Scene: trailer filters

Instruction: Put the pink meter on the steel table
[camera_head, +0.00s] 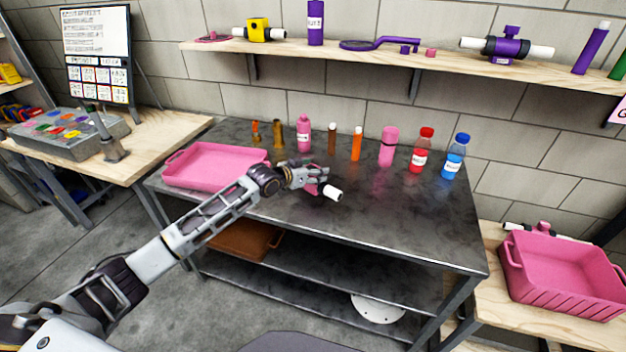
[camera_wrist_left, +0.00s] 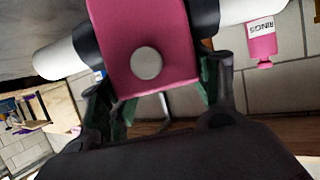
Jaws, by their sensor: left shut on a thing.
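The pink meter (camera_wrist_left: 150,40) has a pink body with white pipe ends and dark collars. In the left wrist view it sits between the two fingers of my left gripper (camera_wrist_left: 160,95), which is shut on it. In the head view the gripper (camera_head: 312,182) is over the steel table (camera_head: 370,222), and the meter's white end (camera_head: 333,193) shows beside it. Most of the meter is hidden by the gripper there. I cannot tell whether it touches the tabletop. My right gripper is not in view.
A pink tray (camera_head: 205,182) stands on the table's left. Several bottles and cylinders line the back, including a pink bottle (camera_head: 303,134), red bottle (camera_head: 421,150) and blue bottle (camera_head: 455,157). A shelf (camera_head: 420,60) hangs above. The table's front right is clear. A pink crate (camera_head: 565,308) stands right.

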